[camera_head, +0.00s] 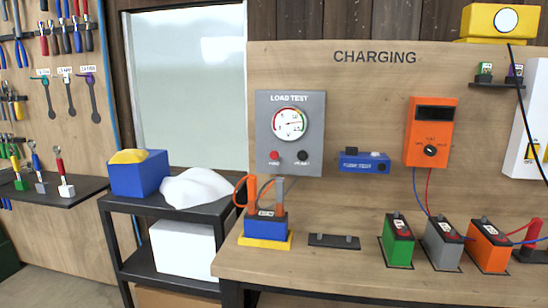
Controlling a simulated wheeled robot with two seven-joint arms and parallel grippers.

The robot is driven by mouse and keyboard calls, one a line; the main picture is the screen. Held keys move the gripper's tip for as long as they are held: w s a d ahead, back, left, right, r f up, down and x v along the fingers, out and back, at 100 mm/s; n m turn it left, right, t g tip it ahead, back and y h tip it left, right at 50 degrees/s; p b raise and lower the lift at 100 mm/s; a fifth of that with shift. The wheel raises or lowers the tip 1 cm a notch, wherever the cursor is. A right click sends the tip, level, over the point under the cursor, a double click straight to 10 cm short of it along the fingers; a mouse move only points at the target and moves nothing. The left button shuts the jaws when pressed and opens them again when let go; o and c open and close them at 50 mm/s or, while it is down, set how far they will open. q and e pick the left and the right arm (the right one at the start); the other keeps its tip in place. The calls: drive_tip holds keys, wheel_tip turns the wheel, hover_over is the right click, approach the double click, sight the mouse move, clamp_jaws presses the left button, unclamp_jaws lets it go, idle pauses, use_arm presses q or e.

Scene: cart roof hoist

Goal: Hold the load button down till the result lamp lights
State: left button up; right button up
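The load test panel (263,130) is a grey plate on the wooden back wall of the bench. It has a round dial (290,124) with green and red zones. Below the dial are a red round button or lamp (274,156) at left and a dark round one (302,156) at right. Their labels are too small to read surely, and nothing looks brightly lit. Below stands a blue battery (265,229) on a yellow base, with an orange clamp (252,196) and a grey clamp (279,196) upright on it. Neither gripper is in view.
A black holder (334,241) lies right of the blue battery. Green (398,250), grey (442,252) and orange (487,254) batteries stand farther right below an orange meter (431,118). A small blue device (365,163) is on the wall. A black cart (172,207) stands left.

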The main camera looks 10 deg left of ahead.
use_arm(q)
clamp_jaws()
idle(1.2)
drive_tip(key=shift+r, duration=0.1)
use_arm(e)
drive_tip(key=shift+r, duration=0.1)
